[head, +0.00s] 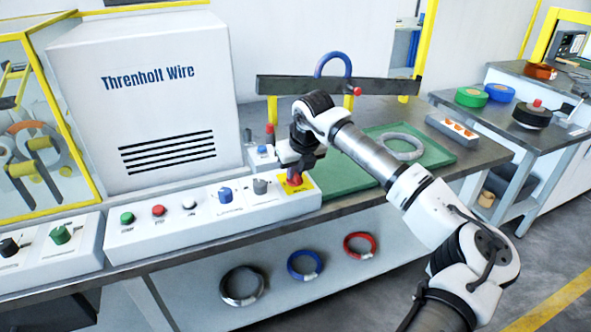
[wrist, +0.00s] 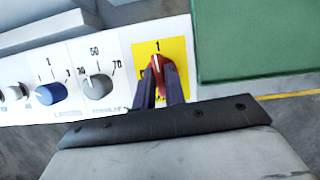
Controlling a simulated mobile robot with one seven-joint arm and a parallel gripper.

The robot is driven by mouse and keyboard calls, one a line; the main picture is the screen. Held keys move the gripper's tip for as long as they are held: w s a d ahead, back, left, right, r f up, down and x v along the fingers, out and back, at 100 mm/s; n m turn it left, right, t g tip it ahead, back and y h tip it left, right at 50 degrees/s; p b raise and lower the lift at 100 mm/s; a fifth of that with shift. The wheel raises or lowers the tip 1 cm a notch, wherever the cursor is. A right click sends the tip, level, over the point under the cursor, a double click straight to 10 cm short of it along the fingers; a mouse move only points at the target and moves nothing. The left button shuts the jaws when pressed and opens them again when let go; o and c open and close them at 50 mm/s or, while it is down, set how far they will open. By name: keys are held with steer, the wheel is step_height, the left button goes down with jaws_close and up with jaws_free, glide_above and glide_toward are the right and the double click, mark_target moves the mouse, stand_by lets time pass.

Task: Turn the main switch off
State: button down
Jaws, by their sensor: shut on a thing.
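The main switch is a red rotary knob (wrist: 157,63) on a yellow plate (wrist: 178,48) at the right end of the white control panel. A white line on the knob points up towards the "1" mark in the wrist view. In the head view the red knob (head: 295,179) shows just below my gripper (head: 293,170). My gripper (wrist: 160,80) is shut on the knob, one dark finger on each side. The fingers hide the lower part of the plate and most of any other mark there.
The same panel carries a grey dial (wrist: 97,85), a blue dial (wrist: 50,93) and push buttons to the left. A green mat (head: 350,178) and a tray with a grey coil (head: 403,147) lie to the right. A white machine housing (head: 150,95) stands behind.

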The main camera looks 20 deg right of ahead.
steer(key=n+y, duration=0.1)
steer(key=n, duration=0.2)
steer(key=shift+d+n+y, duration=0.1)
steer(key=shift+n+y, duration=0.2)
steer(key=shift+n, duration=0.1)
steer(key=n, duration=0.2)
steer(key=n+g+y, duration=0.1)
steer(key=n, duration=0.1)
steer(key=shift+w+r+n+g+p, duration=0.1)
steer(key=shift+n+g+p, duration=0.2)
steer(key=shift+p, duration=0.05)
steer(key=n+g+y+p, duration=0.1)
steer(key=n, duration=0.3)
steer(key=shift+w+d+n+p, duration=0.1)
steer(key=shift+n+p, duration=0.2)
steer(key=shift+p, duration=0.05)
steer(key=shift+w+n+g+y+p, duration=0.15)
steer(key=shift+n+g+p, duration=0.35)
steer(key=shift+n, duration=0.6)
steer(key=shift+s+n+g+y+p, duration=0.15)
steer(key=shift+n+g+p, duration=0.15)
steer(key=shift+n+g, duration=0.55)
steer(key=shift+w+n+t, duration=0.1)
steer(key=shift+n+t, duration=0.15)
steer(key=shift+n, duration=0.1)
steer(key=c, duration=1.5)
jaws_free()
steer(key=shift+o, duration=0.2)
steer(key=shift+d, duration=0.1)
